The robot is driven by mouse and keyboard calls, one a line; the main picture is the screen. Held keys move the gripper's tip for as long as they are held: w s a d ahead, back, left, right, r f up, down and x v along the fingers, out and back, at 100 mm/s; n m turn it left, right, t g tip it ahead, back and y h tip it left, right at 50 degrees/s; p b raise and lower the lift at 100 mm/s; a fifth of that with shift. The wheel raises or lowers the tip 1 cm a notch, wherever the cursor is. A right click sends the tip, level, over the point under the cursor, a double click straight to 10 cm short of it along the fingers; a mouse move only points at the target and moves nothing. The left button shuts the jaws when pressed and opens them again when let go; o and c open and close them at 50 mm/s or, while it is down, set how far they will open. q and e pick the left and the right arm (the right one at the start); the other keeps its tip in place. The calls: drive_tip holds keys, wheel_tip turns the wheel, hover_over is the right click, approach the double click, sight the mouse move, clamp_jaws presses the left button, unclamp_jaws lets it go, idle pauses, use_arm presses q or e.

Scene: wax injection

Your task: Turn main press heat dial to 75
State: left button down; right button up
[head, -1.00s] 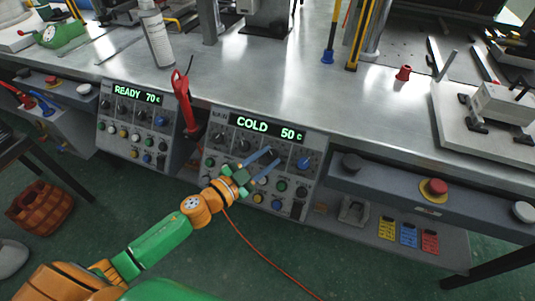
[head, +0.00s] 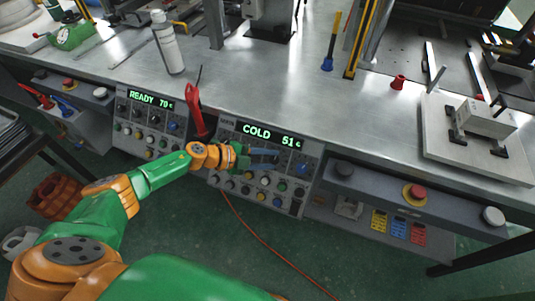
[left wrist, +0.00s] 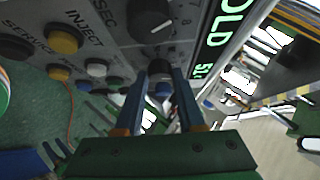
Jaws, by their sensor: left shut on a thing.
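A grey control panel (head: 230,182) under the table edge has a green display (head: 270,135) reading COLD 51 C. A row of dials sits below the display, with a blue dial (head: 303,168) at its right end. My left gripper (head: 275,157) is at this row and covers part of it. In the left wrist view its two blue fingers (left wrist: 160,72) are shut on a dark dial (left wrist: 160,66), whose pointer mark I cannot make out. A larger black dial (left wrist: 150,18) with a white mark is beside it. My right gripper is not in view.
A second panel (head: 128,128) at the left reads READY 70 C. A red-handled tool (head: 194,108) hangs between the panels. A red emergency button (head: 414,193) is on the rail at right. Coloured buttons (head: 265,181) lie below the dials.

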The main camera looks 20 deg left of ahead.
use_arm(q)
drive_tip(key=m+g+p, duration=0.1)
drive_tip(key=m+g+y+p, duration=0.1)
drive_tip(key=m, duration=0.1)
drive_tip(key=r+m+g+p, duration=0.1)
drive_tip(key=shift+w+d+m+y, duration=0.1)
drive_tip(key=shift+w+m+y, duration=0.2)
drive_tip(key=shift+m+y, duration=0.1)
drive_tip(key=shift+d+m+g+y+p, duration=0.15)
drive_tip(key=shift+m+g+y+p, duration=0.55)
drive_tip(key=shift+m, duration=0.4)
drive_tip(key=shift+m+y+p, duration=0.3)
drive_tip(key=shift+m+y, duration=0.1)
drive_tip(key=shift+m, duration=0.2)
drive_tip(key=shift+f, duration=0.1)
drive_tip(key=c, duration=0.5)
unclamp_jaws()
drive_tip(key=shift+w+d, duration=0.1)
drive_tip(key=p+v, duration=0.3)
drive_tip(key=v, duration=0.4)
drive_tip(key=shift+w, duration=0.1)
